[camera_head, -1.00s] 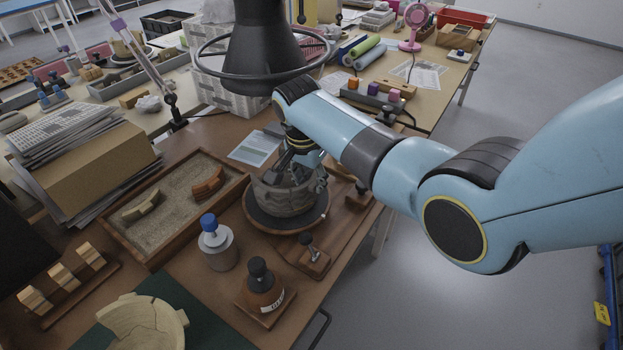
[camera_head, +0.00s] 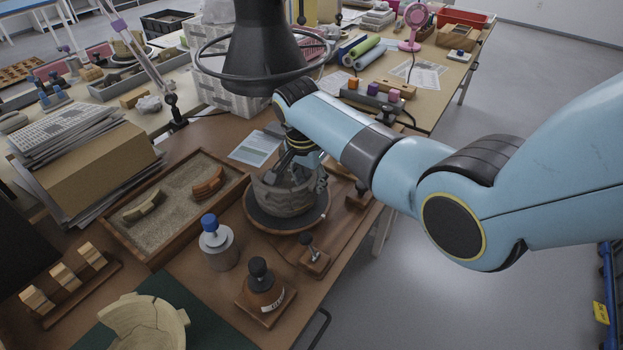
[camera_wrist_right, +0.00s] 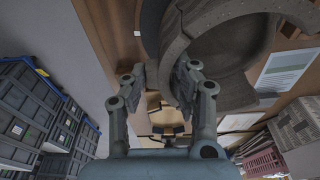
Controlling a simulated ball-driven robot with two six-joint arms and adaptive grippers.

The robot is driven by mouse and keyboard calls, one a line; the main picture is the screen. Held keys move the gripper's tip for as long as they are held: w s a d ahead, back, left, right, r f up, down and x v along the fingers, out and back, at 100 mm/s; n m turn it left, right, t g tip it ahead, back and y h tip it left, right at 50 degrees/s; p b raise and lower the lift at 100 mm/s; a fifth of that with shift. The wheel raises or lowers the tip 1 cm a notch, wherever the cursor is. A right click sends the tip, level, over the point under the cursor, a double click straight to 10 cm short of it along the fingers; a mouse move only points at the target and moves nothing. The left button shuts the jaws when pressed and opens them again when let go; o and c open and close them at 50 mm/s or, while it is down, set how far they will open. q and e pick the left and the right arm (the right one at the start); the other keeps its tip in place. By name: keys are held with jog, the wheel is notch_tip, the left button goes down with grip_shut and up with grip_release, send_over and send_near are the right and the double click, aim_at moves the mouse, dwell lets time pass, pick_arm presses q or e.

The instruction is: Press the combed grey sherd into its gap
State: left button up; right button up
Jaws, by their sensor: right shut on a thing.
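The grey bowl (camera_head: 285,200) stands on a dark round turntable (camera_head: 262,222) near the right edge of the brown table. It also fills the upper right of the right wrist view (camera_wrist_right: 235,45). My right gripper (camera_head: 300,165) reaches down at the bowl's far side and partly hides its rim. In the right wrist view its fingers (camera_wrist_right: 160,72) are closed on the combed grey sherd (camera_wrist_right: 170,68), which is at the bowl's wall. I cannot tell whether the sherd is fully seated in the gap. My left gripper is not in view.
A sand tray (camera_head: 118,232) to the left holds a buff sherd (camera_head: 141,207) and an orange sherd (camera_head: 207,183). A cream vessel (camera_head: 140,322) lies at the front left.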

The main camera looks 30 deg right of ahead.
jog(key=shift+s+f, duration=0.15)
jog(key=o, duration=1)
jog(key=shift+o, duration=0.2)
jog(key=shift+r, duration=0.2)
notch_tip(320, 180, up, 12)
jog(key=a, duration=0.2)
jog(key=shift+s+f, duration=0.25)
jog(key=shift+s, duration=0.05)
